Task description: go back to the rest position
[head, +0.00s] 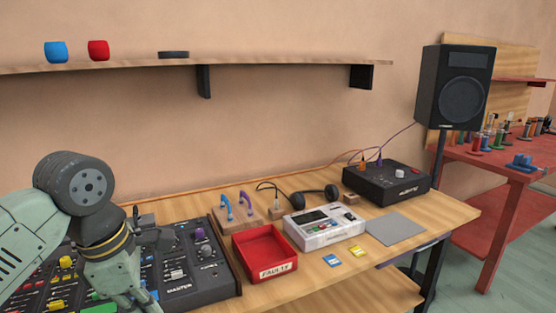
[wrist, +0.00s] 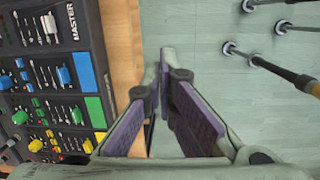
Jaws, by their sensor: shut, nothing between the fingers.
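My gripper (wrist: 163,70) shows in the wrist view with its two purple-padded fingers shut and nothing held. It hangs over the front edge of the wooden bench (wrist: 122,40), beside the mixing console (wrist: 45,85) and above the pale floor. In the head view my gripper (head: 148,298) is at the lower left, pointing down in front of the mixing console (head: 205,277). The bottom edge of the picture cuts off part of it there, and my arm hides part of the console.
A red "FAULTY" tray (head: 268,281), white device (head: 322,226), headphones (head: 314,194), black box (head: 387,184) and grey mat (head: 395,229) lie on the bench. A speaker (head: 455,88) stands behind. A shelf (head: 250,64) runs above. Thin stand legs (wrist: 280,70) rest on the floor.

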